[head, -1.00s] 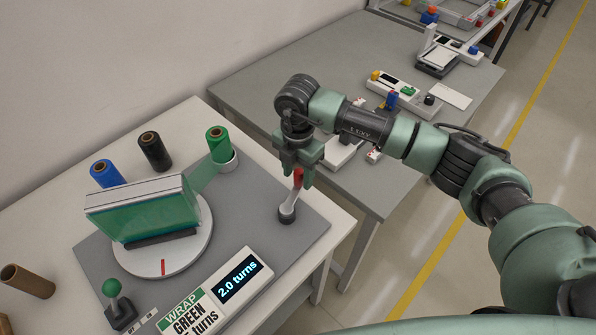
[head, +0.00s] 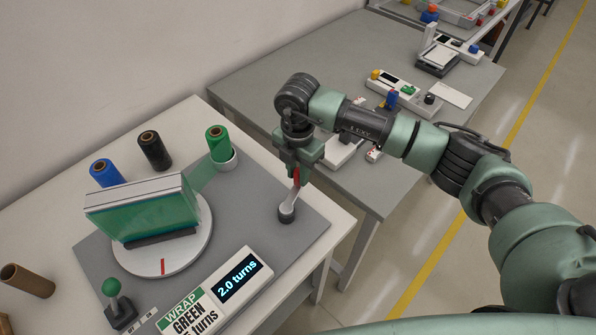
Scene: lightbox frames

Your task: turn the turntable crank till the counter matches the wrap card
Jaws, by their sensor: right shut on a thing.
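The crank (head: 287,213) stands on the right part of the grey base plate. Its red handle (head: 296,176) is between the fingers of my right gripper (head: 298,170), which is shut on it and partly hides it. The turntable (head: 195,250) is a white disc with a red mark at its front edge. It carries a box-shaped load (head: 155,218) wrapped in green film. The counter (head: 238,278) reads 2.0 turns. The wrap card (head: 182,311) reads WRAP, GREEN and turns; its number cannot be read here. My left gripper is not in view.
A green film roll (head: 219,145) stands behind the load, with film running to it. Black (head: 154,150) and blue (head: 106,173) rolls stand at the back. A green-knobbed lever (head: 112,288) is at front left, a brown tube (head: 27,280) further left. A second table (head: 300,75) stands behind.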

